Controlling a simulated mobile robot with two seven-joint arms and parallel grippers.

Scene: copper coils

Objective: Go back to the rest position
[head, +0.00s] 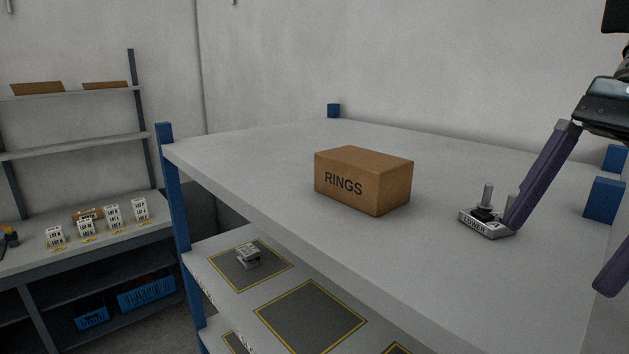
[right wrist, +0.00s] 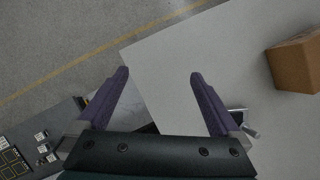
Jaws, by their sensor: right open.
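My right gripper (head: 560,257) is at the right of the head view, its two purple fingers wide apart. Nothing is between them in the right wrist view (right wrist: 159,73). One fingertip overlaps a small grey metal fixture marked LOWER (head: 485,226) in the head view; I cannot tell whether they touch. The fixture has upright posts and stands on the top shelf (head: 270,165). Part of it shows beside the right-hand finger in the right wrist view (right wrist: 240,118). My left gripper is in neither view.
A brown box marked RINGS (head: 362,180) stands mid-shelf. Blue posts (head: 603,198) rise at the right. A lower shelf has yellow-edged dark mats (head: 311,318) and a small grey part (head: 248,256). A bench at left holds several white labelled blocks (head: 112,213).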

